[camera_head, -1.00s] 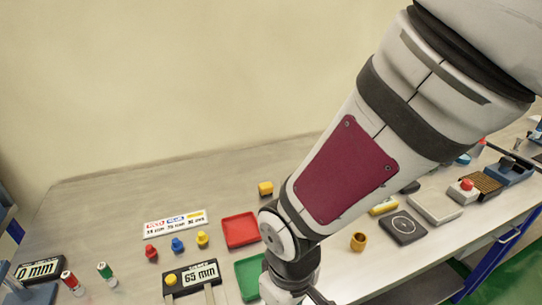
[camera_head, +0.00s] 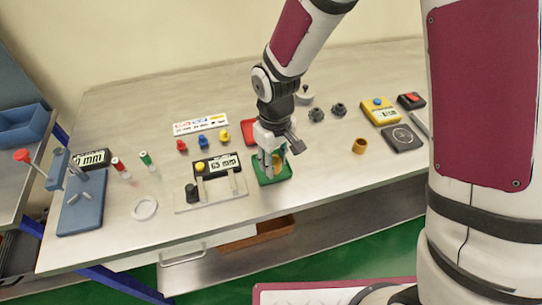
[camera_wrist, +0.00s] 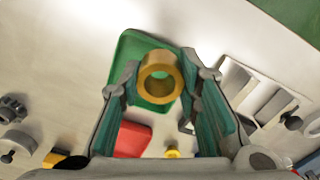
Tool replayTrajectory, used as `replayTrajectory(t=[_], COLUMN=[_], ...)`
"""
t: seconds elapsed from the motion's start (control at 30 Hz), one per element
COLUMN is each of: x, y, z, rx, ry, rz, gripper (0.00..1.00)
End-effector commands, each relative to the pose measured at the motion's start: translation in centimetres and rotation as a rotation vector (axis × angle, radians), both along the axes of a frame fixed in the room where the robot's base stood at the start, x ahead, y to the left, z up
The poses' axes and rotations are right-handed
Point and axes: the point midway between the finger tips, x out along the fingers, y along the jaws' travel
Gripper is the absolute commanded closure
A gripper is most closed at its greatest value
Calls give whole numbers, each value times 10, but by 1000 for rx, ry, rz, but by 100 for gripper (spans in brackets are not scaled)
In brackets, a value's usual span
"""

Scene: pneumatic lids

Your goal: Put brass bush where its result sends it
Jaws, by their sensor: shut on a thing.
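My gripper (camera_head: 273,165) is low over the green tray (camera_head: 284,176) in the head view, pointing down. In the wrist view my gripper (camera_wrist: 160,82) is shut on the brass bush (camera_wrist: 150,97), a gold ring with a round hole, between its teal finger pads. The green tray (camera_wrist: 128,52) lies behind the bush there. Whether the bush touches the tray floor I cannot tell. The red tray (camera_head: 249,128) is just behind, partly hidden by my arm. The gauge display (camera_head: 218,164) reads about 65 mm.
Another brass-coloured ring (camera_head: 359,147) stands to the right, near a dark plate (camera_head: 403,138) and a yellow meter (camera_head: 380,111). Red, blue and yellow knobs (camera_head: 203,141) stand left of the trays. A white ring (camera_head: 144,208) lies at front left.

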Motion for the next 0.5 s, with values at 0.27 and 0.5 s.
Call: replayTrajectory(t=[0.27,0.5], x=[27,31], y=[5,7], z=[-2,-28], rx=[0,-2], ry=[0,4], rz=[-1,1], gripper=[100,100])
